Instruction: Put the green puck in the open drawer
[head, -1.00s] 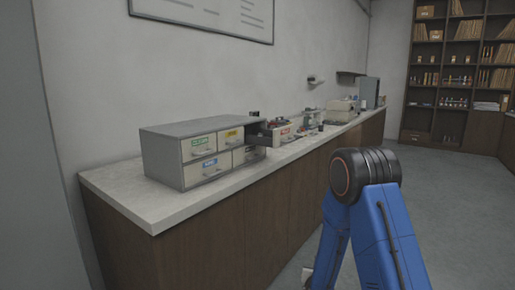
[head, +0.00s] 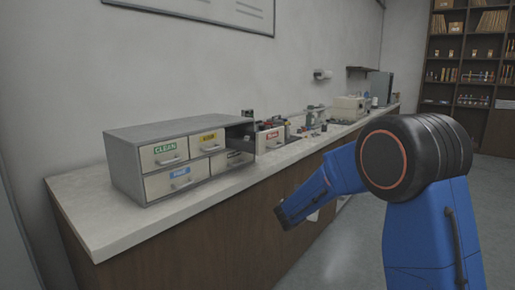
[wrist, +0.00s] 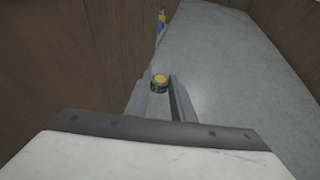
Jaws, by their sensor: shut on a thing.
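The drawer's inside is mostly hidden. My blue forearm reaches left and down in front of the counter; the gripper and puck are not clear there.
The cabinet's labelled front drawers look shut. The long counter (head: 80,215) has bare room in front of the cabinet, and its front edge lies between the cabinet and my arm. Several small items and machines (head: 348,108) stand beyond the open drawer. Shelves (head: 470,75) stand at the back.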

